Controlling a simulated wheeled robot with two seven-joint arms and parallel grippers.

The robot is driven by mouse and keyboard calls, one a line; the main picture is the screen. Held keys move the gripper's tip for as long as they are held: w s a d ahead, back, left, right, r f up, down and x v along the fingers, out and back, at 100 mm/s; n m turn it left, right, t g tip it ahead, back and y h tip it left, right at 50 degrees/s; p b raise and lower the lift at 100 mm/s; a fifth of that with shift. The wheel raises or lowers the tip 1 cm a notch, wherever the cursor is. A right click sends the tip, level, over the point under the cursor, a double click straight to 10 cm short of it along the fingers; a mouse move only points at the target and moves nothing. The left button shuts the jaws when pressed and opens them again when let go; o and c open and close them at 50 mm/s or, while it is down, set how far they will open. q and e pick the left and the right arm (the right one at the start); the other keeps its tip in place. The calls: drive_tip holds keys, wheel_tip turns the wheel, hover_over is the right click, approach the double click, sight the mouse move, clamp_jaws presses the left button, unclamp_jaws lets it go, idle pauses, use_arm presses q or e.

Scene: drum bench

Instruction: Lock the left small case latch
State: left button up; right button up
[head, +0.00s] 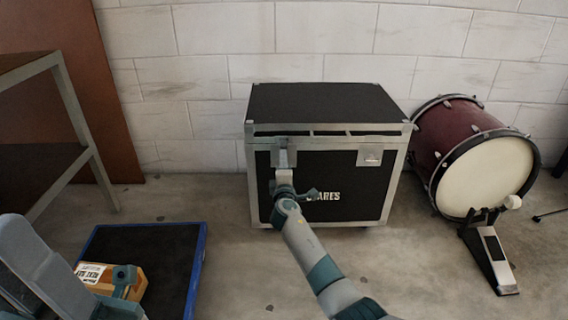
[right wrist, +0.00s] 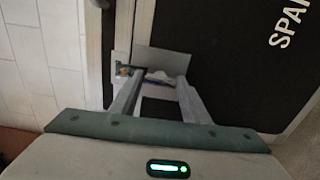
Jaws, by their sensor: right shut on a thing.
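A black case (head: 325,195) with silver edges stands upright against the wall, its lid down. In the right wrist view, the latch's grey plate (right wrist: 168,58) shows beyond the fingertips. My right gripper (right wrist: 155,82) is shut on the latch, with its fingers at the plate. The exact position of the latch's moving part is hard to make out. Part of my left arm shows at the lower left; its fingers do not show.
The right latch (head: 369,158) is on the same front face. A maroon bass drum (head: 450,150) with a pedal (head: 490,258) stands to the right. A blue-rimmed black mat (head: 202,240) with a yellow-orange box (head: 134,292) lies at lower left, near a metal shelf (head: 75,120).

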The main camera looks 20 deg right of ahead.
idle(0.4)
drive_tip(key=o, duration=1)
drive_tip(key=shift+o, duration=0.2)
drive_tip(key=shift+s, duration=0.1)
